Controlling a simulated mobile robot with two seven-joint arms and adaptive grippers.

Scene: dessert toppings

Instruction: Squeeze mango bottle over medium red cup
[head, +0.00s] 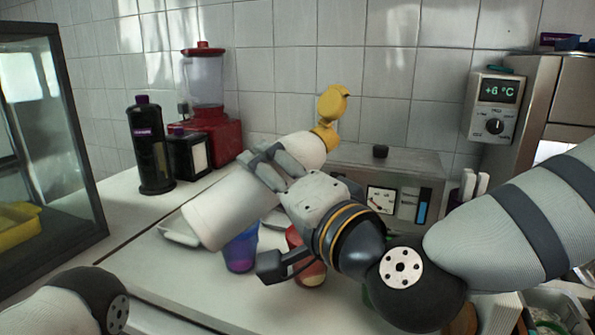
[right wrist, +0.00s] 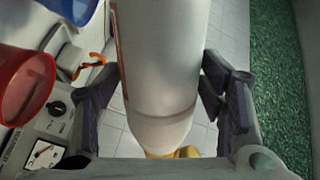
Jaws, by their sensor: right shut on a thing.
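My right gripper (head: 264,166) is shut around a white bottle (head: 222,210) with a yellow cap (head: 332,104). The bottle is tilted, cap up and to the right, wide base down and to the left. The right wrist view shows the bottle (right wrist: 163,65) between both fingers, with its yellow cap partly hidden at the bottom. A red cup (head: 305,274) stands on the counter, partly hidden behind my right gripper and wrist; it also shows in the right wrist view (right wrist: 25,80). A blue-purple cup (head: 240,254) stands left of it, below the bottle. My left gripper is out of view.
A white tray (head: 178,232) lies behind the bottle's base. A black bottle (head: 149,145), a smaller dark container (head: 188,153) and a red blender (head: 206,90) stand at the back left. A metal appliance with a gauge (head: 381,199) stands behind my right gripper. The front left counter is clear.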

